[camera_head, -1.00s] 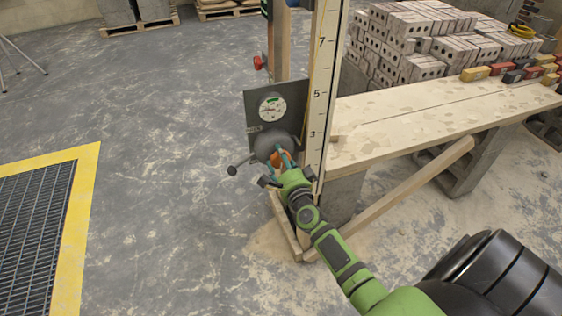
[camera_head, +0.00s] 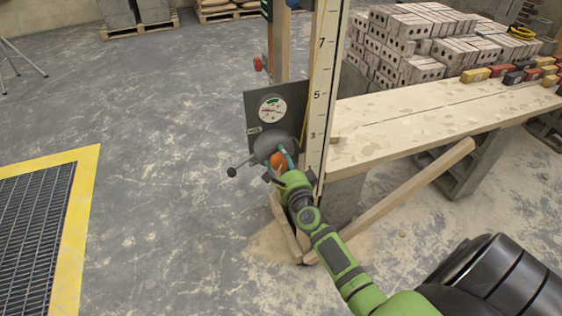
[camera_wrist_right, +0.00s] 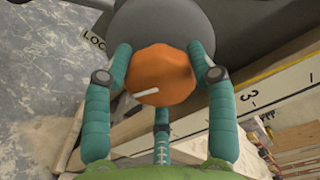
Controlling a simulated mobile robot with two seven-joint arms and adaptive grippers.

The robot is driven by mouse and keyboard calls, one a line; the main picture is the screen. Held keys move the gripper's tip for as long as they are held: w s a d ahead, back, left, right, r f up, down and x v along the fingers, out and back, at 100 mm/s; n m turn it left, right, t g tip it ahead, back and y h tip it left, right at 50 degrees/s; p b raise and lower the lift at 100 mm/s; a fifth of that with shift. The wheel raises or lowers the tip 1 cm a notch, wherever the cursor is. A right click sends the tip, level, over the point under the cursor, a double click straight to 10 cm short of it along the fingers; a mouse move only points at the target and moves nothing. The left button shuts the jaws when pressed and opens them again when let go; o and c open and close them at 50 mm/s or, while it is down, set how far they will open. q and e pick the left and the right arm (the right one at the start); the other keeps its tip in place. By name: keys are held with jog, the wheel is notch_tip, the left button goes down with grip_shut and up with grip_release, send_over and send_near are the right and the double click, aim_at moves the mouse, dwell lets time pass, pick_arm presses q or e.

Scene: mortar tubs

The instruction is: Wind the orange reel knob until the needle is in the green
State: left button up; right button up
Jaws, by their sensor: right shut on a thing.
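The orange reel knob (camera_wrist_right: 160,75) is a faceted knob with a white mark, on the grey reel drum (camera_head: 270,143). It also shows in the head view (camera_head: 278,160), partly behind my fingers. My right gripper (camera_head: 282,160) is shut on the knob; in the wrist view its teal fingers (camera_wrist_right: 160,88) close on it from both sides, with a third below. The round gauge (camera_head: 272,108) sits on a dark panel above the reel. Its face has a green band near the top and a red needle; the needle's exact reading is too small to tell. My left gripper is not in view.
A post with a numbered scale (camera_head: 320,90) stands right beside the panel. A crank-like lever with a dark ball (camera_head: 232,171) sticks out left of the reel. A plank bench (camera_head: 440,120) and a slanted timber brace (camera_head: 400,198) lie to the right.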

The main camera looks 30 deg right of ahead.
jog(key=o, duration=1.2)
jog(key=shift+w+a, duration=0.1)
jog(key=shift+c, duration=0.2)
jog(key=shift+s, duration=0.3)
jog(key=v, duration=1.1)
jog(key=shift+s+a, duration=0.2)
jog(key=shift+s, duration=0.05)
